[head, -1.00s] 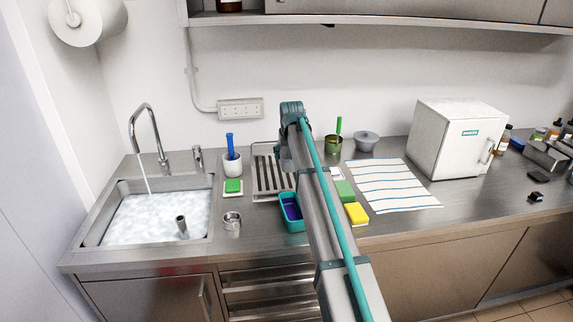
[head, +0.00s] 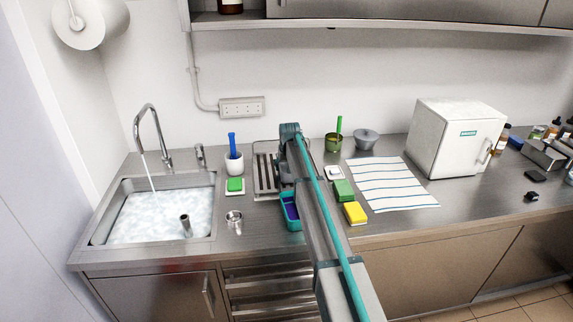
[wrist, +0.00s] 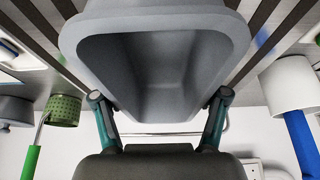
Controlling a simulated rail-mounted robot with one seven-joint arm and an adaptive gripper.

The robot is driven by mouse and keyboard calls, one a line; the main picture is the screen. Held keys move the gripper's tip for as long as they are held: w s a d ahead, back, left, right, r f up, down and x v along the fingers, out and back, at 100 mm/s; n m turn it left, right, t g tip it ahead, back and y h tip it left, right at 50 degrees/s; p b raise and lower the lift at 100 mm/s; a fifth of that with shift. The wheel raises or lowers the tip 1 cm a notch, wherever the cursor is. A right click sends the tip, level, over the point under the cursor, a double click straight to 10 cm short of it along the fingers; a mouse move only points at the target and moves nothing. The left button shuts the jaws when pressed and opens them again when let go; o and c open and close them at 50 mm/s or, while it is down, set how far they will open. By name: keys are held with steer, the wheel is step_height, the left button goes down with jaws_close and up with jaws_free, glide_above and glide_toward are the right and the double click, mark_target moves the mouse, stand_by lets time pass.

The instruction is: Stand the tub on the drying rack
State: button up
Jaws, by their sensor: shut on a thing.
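The grey tub (wrist: 155,25) fills the upper middle of the wrist view, its open mouth and hollow inside facing the camera. The slatted drying rack (head: 264,172) stands on the counter right of the sink, partly hidden by my arm in the head view. Its dark slats (wrist: 277,38) show behind the tub in the wrist view. My arm hides the tub in the head view. I cannot tell whether the tub touches the rack.
A white cup with a blue brush (head: 234,163) stands left of the rack. A teal container (head: 290,212) is in front. Green (head: 343,190) and yellow (head: 355,212) blocks and a striped cloth (head: 392,184) lie right. A green pot (head: 333,143) stands behind. The sink (head: 160,213) has running water.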

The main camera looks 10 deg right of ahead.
steer(key=shift+f, duration=0.15)
steer(key=o, duration=1.3)
steer(key=b+v, duration=0.3)
steer(key=v, duration=0.9)
